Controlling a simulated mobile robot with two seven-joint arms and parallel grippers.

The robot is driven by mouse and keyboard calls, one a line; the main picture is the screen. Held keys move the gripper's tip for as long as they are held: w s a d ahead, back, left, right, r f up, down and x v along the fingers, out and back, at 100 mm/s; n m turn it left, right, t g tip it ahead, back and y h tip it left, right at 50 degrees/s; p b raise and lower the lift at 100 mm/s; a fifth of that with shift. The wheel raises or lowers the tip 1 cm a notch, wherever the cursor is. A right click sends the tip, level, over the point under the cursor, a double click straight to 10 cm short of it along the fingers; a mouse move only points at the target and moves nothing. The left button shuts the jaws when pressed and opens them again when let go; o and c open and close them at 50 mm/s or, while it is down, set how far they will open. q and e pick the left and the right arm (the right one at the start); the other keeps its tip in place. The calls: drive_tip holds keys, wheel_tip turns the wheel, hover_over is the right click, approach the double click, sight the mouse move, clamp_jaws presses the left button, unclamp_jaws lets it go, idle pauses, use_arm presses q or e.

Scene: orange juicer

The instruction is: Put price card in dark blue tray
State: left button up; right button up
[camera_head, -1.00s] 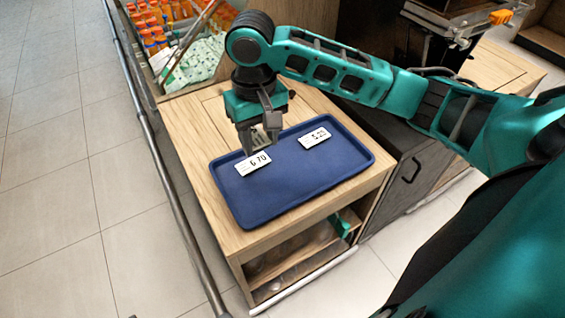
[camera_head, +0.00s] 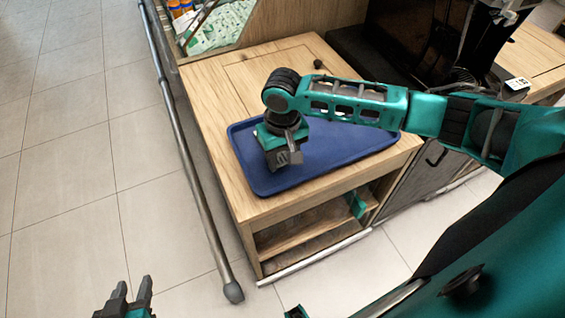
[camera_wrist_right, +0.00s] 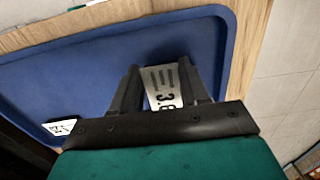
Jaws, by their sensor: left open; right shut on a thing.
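The dark blue tray (camera_head: 340,150) lies on a wooden table; its rim and bare floor also show in the wrist view (camera_wrist_right: 90,75). My right gripper (camera_head: 288,158) is over the tray's near left part. In the wrist view my right gripper (camera_wrist_right: 168,75) is shut on a white price card (camera_wrist_right: 165,90) with dark print. Another price card (camera_wrist_right: 63,127) shows at the tray's edge, partly cut off by the gripper body. My arm hides part of the tray in the head view. My left gripper (camera_head: 134,286) is open and empty above the floor, at bottom left.
A metal rail (camera_head: 190,160) runs along the left of the wooden table (camera_head: 240,85). A bin with bottles (camera_head: 190,15) stands behind. Another white card (camera_head: 517,84) lies on a counter at the right. Tiled floor at left is clear.

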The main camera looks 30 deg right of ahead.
sight(283, 162)
wheel_tip(283, 162, down, 3)
drive_tip(key=shift+r, duration=0.2)
drive_tip(key=o, duration=1)
drive_tip(key=shift+o, duration=0.2)
wheel_tip(283, 162, up, 12)
drive_tip(key=p, duration=0.2)
drive_tip(key=shift+s, duration=0.1)
